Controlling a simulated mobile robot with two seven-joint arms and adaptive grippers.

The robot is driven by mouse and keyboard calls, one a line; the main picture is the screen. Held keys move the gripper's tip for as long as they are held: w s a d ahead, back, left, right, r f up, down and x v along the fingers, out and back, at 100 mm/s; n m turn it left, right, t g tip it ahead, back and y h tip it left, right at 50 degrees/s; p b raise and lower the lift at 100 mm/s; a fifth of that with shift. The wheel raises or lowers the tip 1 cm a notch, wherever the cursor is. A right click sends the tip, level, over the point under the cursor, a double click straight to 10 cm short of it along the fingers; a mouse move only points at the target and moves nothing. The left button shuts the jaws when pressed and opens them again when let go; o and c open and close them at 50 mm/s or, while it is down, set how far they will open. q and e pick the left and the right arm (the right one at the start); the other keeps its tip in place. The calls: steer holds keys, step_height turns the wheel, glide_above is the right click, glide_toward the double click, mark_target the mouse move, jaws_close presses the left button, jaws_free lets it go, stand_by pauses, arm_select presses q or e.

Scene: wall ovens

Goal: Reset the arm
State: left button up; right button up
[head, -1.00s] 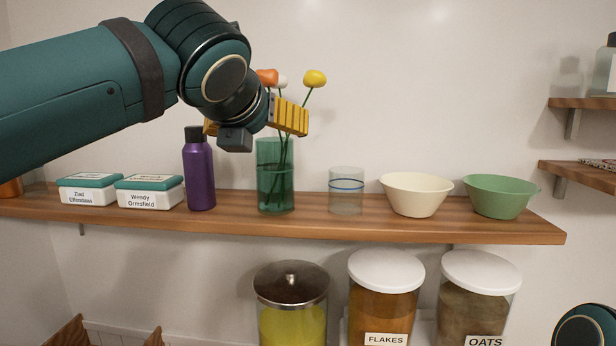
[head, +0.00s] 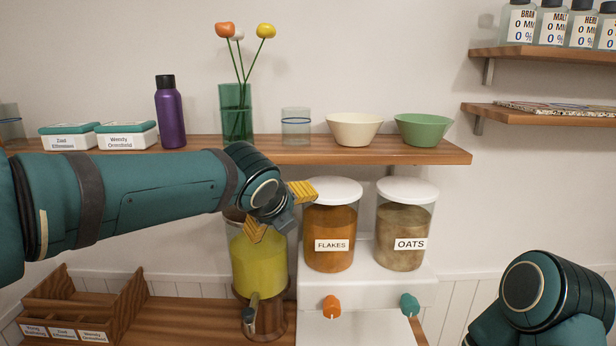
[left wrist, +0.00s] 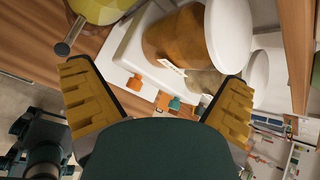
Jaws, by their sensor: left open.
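My left arm comes in from the left in the head view, and its gripper (head: 278,212) is below the wooden shelf, in front of the yellow-filled dispenser (head: 258,262) and just left of the FLAKES jar (head: 331,222). Its yellow fingers are spread apart with nothing between them. In the left wrist view the two yellow fingers (left wrist: 158,102) stand wide apart, with the flakes jar (left wrist: 180,42) beyond them. Part of my right arm shows at the lower right of the head view, but its gripper is not visible.
The shelf (head: 300,152) above carries two labelled boxes, a purple bottle (head: 170,115), a green flower vase (head: 236,120), a glass and two bowls. The OATS jar (head: 403,222) stands right of the flakes. A wooden divided tray (head: 130,300) is at lower left.

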arm_select(q)
steer(key=s+f+n+g+h+b, duration=0.15)
steer(key=f+n, duration=0.45)
steer(key=f, duration=0.9)
steer(key=s+f+n+g+b, duration=0.1)
steer(key=s+f+n+g, duration=0.3)
steer(key=f, duration=1.1)
steer(key=s+a+f+n+g+b, duration=0.1)
steer(key=s+a+f+n+b, duration=0.1)
steer(key=s+f+n, duration=0.7)
steer(key=s+a+f+n+g+b, duration=0.1)
steer(key=s+a+f+n+b, duration=0.1)
steer(key=s+f+n, duration=0.7)
step_height(320, 180, down, 8)
steer(key=a+n, duration=0.1)
steer(key=n, duration=0.2)
steer(key=shift+a, duration=0.2)
steer(key=shift+s+r, duration=0.1)
